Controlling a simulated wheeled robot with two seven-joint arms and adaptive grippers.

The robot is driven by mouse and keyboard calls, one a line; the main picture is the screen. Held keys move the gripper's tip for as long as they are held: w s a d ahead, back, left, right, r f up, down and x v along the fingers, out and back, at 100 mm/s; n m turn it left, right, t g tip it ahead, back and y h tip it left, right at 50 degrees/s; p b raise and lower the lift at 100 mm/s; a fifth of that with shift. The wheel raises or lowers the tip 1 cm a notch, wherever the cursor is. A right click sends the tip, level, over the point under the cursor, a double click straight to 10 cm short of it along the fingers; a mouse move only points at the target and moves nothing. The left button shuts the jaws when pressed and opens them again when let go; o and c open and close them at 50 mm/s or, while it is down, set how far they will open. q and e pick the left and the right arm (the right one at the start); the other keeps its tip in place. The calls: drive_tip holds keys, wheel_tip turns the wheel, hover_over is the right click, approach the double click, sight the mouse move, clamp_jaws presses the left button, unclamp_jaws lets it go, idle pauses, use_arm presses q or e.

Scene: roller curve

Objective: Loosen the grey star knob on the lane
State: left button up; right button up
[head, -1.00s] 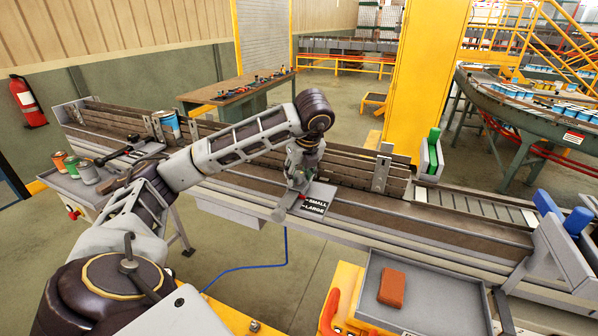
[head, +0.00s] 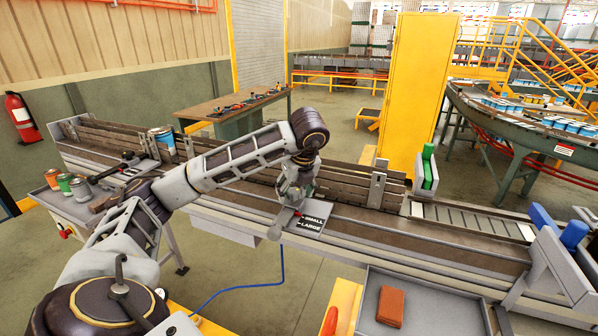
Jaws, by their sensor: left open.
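My left gripper (head: 286,217) is open, low over the near rail of the conveyor lane (head: 390,235), beside the black SMALL/LARGE label plate (head: 311,224). One grey finger reaches down past the lane's near edge, and a small red spot shows by the other side. I cannot make out the grey star knob; the gripper covers the place beside the label, and whether the fingers touch anything there cannot be told. My right gripper is not in view.
A blue-labelled can (head: 162,140) stands at the lane's far left. Several smaller cans (head: 80,188) stand on a side shelf. A grey tray (head: 440,305) with a red-brown block (head: 390,306) is at the front.

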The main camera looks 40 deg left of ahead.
use_arm(q)
drive_tip(key=shift+r, duration=0.1)
drive_tip(key=v, duration=1.1)
drive_tip(key=shift+r, duration=0.15)
idle(2.6)
drive_tip(key=shift+s+d, duration=0.1)
drive_tip(key=shift+d, duration=0.05)
idle(0.7)
